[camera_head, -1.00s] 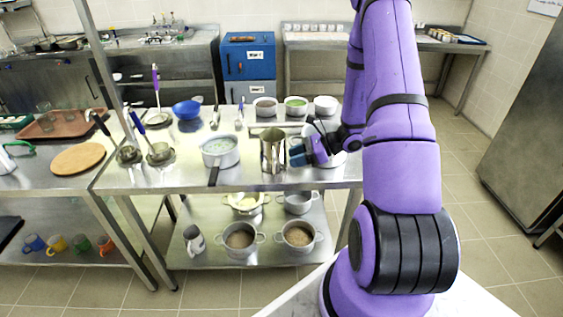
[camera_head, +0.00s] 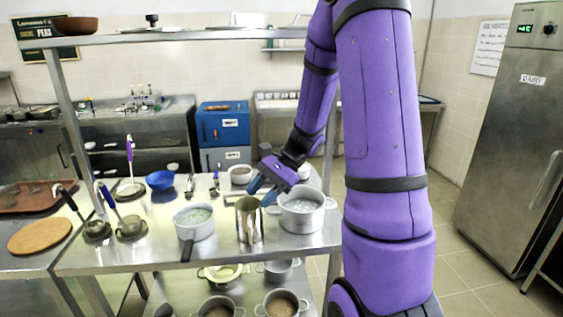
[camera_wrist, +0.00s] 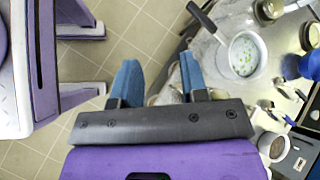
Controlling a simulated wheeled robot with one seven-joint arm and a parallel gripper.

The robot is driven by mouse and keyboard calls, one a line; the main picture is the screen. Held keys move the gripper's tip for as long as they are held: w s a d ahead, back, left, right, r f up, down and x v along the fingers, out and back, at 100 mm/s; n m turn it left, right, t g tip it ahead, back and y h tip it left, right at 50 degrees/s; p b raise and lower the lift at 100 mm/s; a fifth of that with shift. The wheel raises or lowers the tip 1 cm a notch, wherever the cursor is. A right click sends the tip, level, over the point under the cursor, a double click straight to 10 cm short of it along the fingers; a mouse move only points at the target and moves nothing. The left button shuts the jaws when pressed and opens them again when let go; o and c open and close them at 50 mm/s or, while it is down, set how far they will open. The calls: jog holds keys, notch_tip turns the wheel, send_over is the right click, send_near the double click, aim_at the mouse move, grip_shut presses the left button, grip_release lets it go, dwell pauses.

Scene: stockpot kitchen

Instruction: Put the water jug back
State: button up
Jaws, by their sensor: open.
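The metal water jug (camera_head: 249,222) stands upright on the steel table, between a white saucepan (camera_head: 193,224) and a larger two-handled pot (camera_head: 301,222). My gripper (camera_head: 261,192) is open and empty, its blue fingers pointing down-left. In the head view they are close to the jug's rim, at its upper right; I cannot tell whether they touch it. In the wrist view the fingers (camera_wrist: 160,70) are spread apart with nothing clearly between them. I cannot make out the jug there. The saucepan (camera_wrist: 244,57) with green bits shows to their right.
A raised shelf (camera_head: 200,36) runs overhead. More pots (camera_head: 282,303) are on the lower shelf. A fridge (camera_head: 510,140) stands at the right.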

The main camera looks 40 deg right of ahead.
jog(key=s+a+r+n+t+h, duration=0.1)
jog(key=s+a+r+n+h, duration=0.3)
jog(key=s+r+n, duration=0.3)
jog(key=s+a+r+n+t+h, duration=0.2)
jog(key=s+a+r+n+h, duration=0.3)
jog(key=s+r+n, duration=0.3)
notch_tip(320, 180, up, 3)
jog(key=shift+s+f+h, duration=0.1)
jog(key=shift+s+h, duration=0.3)
jog(key=shift+s, duration=0.85)
